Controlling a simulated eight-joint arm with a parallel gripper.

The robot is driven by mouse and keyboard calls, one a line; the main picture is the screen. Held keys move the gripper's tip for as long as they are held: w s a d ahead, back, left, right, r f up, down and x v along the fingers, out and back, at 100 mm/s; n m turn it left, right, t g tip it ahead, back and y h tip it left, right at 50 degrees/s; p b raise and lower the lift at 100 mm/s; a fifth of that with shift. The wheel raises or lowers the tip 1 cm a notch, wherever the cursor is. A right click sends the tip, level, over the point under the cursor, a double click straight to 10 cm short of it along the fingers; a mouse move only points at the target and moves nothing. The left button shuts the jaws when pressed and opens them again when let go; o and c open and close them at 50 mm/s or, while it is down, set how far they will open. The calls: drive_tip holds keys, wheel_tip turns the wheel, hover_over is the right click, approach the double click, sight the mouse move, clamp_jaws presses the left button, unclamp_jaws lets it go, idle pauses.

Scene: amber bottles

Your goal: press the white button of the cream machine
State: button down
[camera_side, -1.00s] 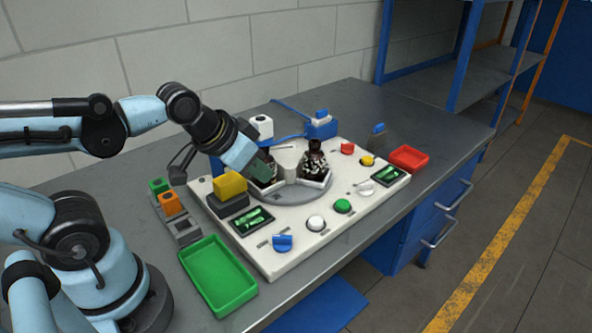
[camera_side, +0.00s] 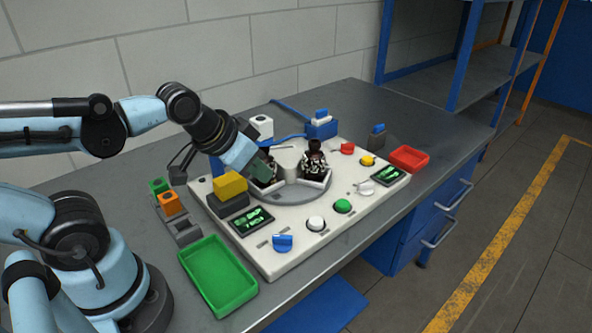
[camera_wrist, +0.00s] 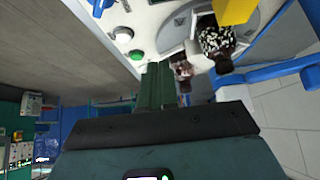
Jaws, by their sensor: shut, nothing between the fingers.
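The cream machine (camera_side: 290,250) stands on the grey bench. Its white button (camera_side: 316,223) is on the front part of the top panel, left of a green button (camera_side: 343,206). The white button also shows in the wrist view (camera_wrist: 122,34), near the top edge. My gripper (camera_side: 266,168) is shut and empty, tilted down over the back left of the round dial, well away from the white button. In the wrist view its closed green fingers (camera_wrist: 157,72) point up the picture. Two dark bottles with patterned labels stand in the dial; the right one (camera_side: 314,160) is clear, the left one is partly hidden by my gripper.
A yellow block (camera_side: 229,185) on a dark base, a blue knob (camera_side: 282,242) and two lit displays (camera_side: 251,221) sit on the panel. A green tray (camera_side: 217,277) lies front left, a red tray (camera_side: 409,158) at the right. Blue parts stand behind.

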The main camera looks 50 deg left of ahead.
drive_tip(key=m, duration=0.1)
drive_tip(key=m+t+y, duration=0.1)
drive_tip(key=m+t, duration=0.1)
drive_tip(key=m, duration=0.5)
hover_over(313, 224)
drive_tip(key=shift+r, duration=0.35)
drive_tip(key=shift+w+f, duration=0.1)
drive_tip(key=shift+f, duration=0.05)
drive_tip(key=shift+f, duration=4.25)
drive_tip(key=shift+f, duration=0.15)
drive_tip(key=shift+f, duration=0.3)
